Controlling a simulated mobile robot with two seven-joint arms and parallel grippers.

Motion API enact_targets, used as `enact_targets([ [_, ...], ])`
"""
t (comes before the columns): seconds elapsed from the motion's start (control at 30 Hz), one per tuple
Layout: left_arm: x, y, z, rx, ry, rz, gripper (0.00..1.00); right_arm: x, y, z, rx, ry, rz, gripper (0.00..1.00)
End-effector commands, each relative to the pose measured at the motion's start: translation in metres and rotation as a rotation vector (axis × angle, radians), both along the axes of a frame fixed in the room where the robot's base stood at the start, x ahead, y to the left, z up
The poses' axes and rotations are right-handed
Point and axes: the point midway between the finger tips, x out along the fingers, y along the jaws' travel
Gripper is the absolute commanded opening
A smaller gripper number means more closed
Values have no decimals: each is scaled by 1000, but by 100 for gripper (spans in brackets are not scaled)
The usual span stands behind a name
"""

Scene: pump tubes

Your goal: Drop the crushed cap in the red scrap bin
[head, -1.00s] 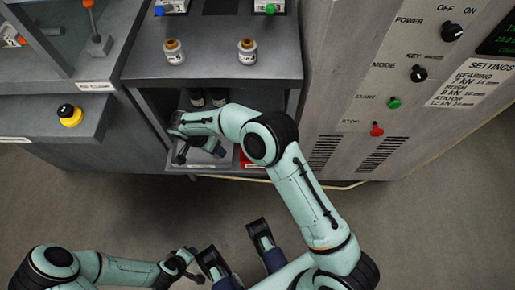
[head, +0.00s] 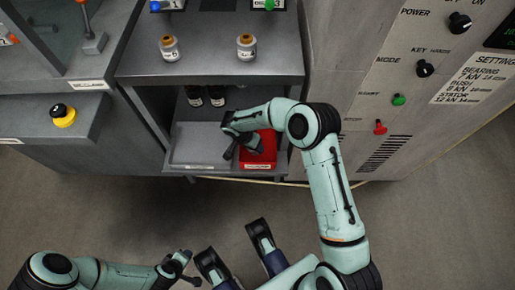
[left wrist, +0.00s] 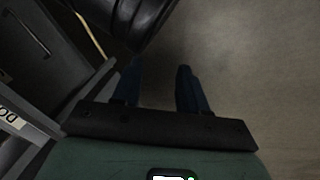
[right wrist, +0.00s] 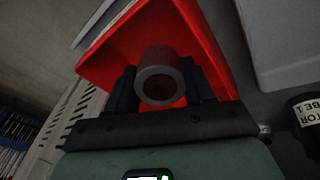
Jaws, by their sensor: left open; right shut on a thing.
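The red scrap bin (head: 260,152) stands on the lower shelf, at its right side. My right gripper (head: 240,150) is above the bin's left part in the head view. In the right wrist view my right gripper (right wrist: 162,88) is shut on a grey-brown ring-shaped piece with a dark hole, the cap (right wrist: 160,62). The red bin (right wrist: 120,40) lies behind the cap in that view, and its inside looks empty where visible. My left gripper (left wrist: 158,85) is open and empty; it hangs low over the floor, at the bottom left of the head view (head: 190,268).
A grey tray (head: 195,150) sits left of the bin on the shelf. Dark bottles (head: 205,97) stand behind it. Two white jars with orange-brown tops (head: 169,48) stand on the upper surface. The control panel (head: 430,70) rises at the right.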

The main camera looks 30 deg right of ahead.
Motion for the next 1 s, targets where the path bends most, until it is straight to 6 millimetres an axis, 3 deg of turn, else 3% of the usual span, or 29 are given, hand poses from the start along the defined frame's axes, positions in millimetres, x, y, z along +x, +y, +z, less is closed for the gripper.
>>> enact_targets([
  [0.1,-10,2,-12,-1,35,2,43,-2,-8,-25,0,4,-2,12],
  [0.47,-13,2,-12,-1,43,3,43,-3,-22,-19,299,-42,-8,12],
  [0.6,-23,3,-22,-5,78,4,43,-3,-19,-34,302,-40,-1,12],
  [1.0,-25,4,-24,-5,86,5,43,-3,-20,-36,298,-41,0,12],
])
